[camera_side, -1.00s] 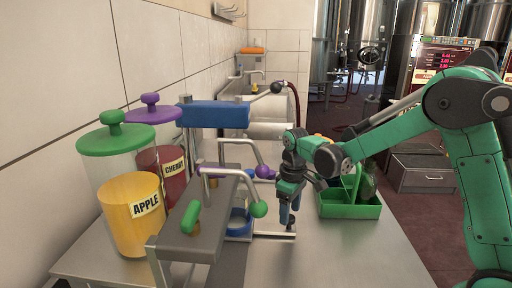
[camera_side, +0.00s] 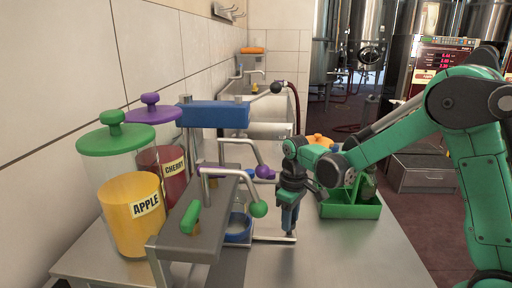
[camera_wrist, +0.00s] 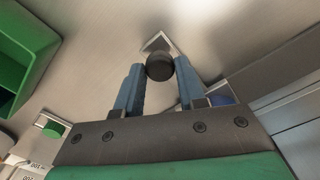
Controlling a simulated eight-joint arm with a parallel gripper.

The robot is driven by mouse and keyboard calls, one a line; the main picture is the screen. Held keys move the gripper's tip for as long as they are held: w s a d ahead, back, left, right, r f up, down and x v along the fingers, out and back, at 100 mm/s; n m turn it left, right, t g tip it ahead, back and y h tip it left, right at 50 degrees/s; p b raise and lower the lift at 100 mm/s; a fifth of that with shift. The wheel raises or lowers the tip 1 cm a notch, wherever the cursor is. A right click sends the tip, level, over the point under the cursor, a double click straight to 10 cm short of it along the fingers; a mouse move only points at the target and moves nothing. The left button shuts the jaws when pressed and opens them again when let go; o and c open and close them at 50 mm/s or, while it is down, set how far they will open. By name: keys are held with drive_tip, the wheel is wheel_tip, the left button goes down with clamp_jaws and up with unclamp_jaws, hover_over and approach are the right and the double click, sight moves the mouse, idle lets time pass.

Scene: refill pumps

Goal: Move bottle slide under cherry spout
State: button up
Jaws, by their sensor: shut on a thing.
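The bottle slide (camera_side: 262,240) is a metal frame with a blue ring holder (camera_side: 238,238) at the front of the pump stand. What looks like a clear bottle (camera_side: 238,218) stands in the holder, partly hidden by the apple spout. My gripper (camera_side: 289,230) points down at the slide's right end. In the wrist view its blue fingers are shut on a black knob (camera_wrist: 160,66), the slide's handle. The cherry spout (camera_side: 247,145) with a purple ball (camera_side: 263,172) is farther back. The apple spout (camera_side: 230,171) with a green ball (camera_side: 258,208) is nearer, beside the holder.
The cherry jar (camera_side: 173,165) and apple jar (camera_side: 130,215) stand at left. A green caddy (camera_side: 350,211) stands right of my gripper; it also shows in the wrist view (camera_wrist: 40,45). Bare steel counter (camera_side: 330,255) lies in front. A sink (camera_side: 270,130) is behind.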

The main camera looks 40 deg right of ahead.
drive_tip(key=shift+s+a, duration=2.8)
drive_tip(key=o, duration=1.1)
drive_tip(key=shift+c, duration=0.2)
drive_tip(key=shift+r, duration=2.8)
